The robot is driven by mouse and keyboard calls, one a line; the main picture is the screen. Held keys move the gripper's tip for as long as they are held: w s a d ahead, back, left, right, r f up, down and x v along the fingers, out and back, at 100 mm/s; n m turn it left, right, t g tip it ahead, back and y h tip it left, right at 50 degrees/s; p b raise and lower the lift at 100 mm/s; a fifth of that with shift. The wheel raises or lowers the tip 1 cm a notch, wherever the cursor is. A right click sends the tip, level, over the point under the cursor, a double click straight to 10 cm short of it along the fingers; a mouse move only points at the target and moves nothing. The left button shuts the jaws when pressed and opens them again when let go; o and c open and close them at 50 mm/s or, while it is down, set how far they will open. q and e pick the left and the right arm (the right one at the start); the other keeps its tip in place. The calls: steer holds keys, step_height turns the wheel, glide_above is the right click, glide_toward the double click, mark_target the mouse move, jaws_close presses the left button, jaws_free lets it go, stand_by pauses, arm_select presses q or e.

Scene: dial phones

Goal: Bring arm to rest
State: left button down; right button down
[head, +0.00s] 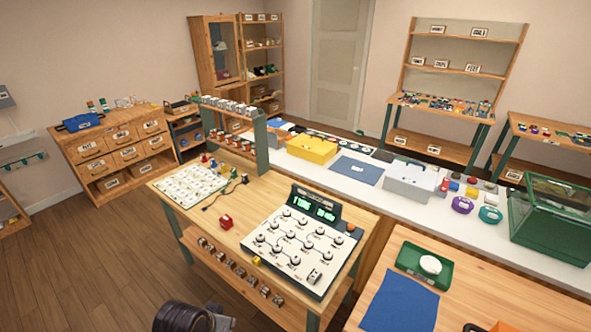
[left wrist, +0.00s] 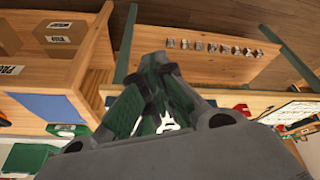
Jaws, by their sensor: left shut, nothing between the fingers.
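My left gripper (left wrist: 155,62) shows in the left wrist view with its dark fingers together and nothing between them. It is in front of the workbench, whose lower shelf (left wrist: 225,65) lies beyond it. In the head view, a dark part of my left arm (head: 182,316) shows at the bottom edge, over the floor in front of the dial-phone bench, and the fingers cannot be made out. My right gripper is not clearly in either view.
The bench (head: 165,185) holds a dial panel (head: 290,262), a small red block (head: 226,222) and a white card board (head: 190,182). A nearer table at right holds a blue mat (head: 400,303) and green tray (head: 412,262). The floor (head: 90,270) at left is clear.

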arm_select(q)
steer(key=s+a+r+y, duration=0.1)
steer(key=s+a, duration=0.3)
step_height(320, 180, down, 34)
steer(key=s+g+b, duration=0.2)
steer(key=s, duration=0.1)
steer(key=s+a+f+b, duration=0.1)
steer(key=s+a+f, duration=0.1)
steer(key=s+f, duration=0.9)
steer(key=s+a+f+g+b, duration=0.1)
steer(key=s+a+f, duration=0.1)
steer(key=s+f, duration=0.9)
steer(key=shift+a+f+y, duration=0.15)
steer(key=shift+f+y, duration=0.15)
